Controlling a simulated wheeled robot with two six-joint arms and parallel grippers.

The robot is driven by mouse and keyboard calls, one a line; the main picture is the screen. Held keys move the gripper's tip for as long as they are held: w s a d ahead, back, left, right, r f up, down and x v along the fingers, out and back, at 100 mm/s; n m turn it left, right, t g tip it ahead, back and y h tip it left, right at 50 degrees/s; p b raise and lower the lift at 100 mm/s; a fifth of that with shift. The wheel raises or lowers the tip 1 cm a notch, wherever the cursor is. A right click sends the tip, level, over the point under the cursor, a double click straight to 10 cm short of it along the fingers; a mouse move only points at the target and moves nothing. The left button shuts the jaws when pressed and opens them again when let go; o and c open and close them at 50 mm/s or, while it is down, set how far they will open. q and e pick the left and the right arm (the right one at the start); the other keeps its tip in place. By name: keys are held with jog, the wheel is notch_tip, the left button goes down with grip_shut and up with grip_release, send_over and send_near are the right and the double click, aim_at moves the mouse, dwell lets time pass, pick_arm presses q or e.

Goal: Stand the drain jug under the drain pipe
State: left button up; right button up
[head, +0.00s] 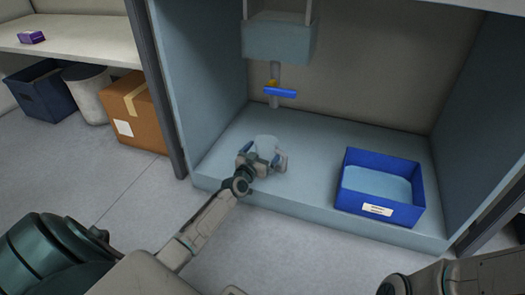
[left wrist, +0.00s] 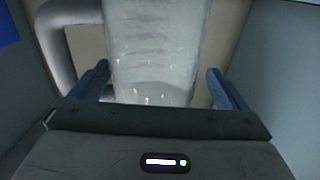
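The drain jug (head: 265,143), pale and translucent, stands upright on the light blue cabinet floor, just in front of and below the drain pipe (head: 274,100). It also fills the middle of the left wrist view (left wrist: 155,50). My left gripper (head: 262,155) is at the jug, its two blue fingers spread on either side of it. In the wrist view (left wrist: 158,80) a narrow gap shows beside the jug at the right finger, so the fingers look open around it. The jug's far side is hidden. My right gripper is not visible; only part of that arm shows at bottom right.
A blue valve handle (head: 279,92) crosses the pipe under a pale tank (head: 279,40). A blue bin (head: 365,210) stands to the right on the cabinet floor. Side walls bound the cabinet. A cardboard box (head: 136,112) is outside at left.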

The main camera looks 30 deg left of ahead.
pick_arm(q)
jog(key=shift+f, duration=0.4)
jog(key=shift+r+p, duration=0.25)
jog(key=shift+p, duration=0.15)
jog(key=shift+r+p, duration=0.3)
jog(key=shift+p, duration=0.15)
jog(key=s+d+p, duration=0.1)
jog(key=s+p, duration=0.3)
jog(key=s, duration=0.7)
jog(key=shift+s+d+p, duration=0.15)
jog(key=shift+s+p, duration=0.15)
jog(key=shift+s, duration=0.1)
jog(key=shift+f, duration=0.1)
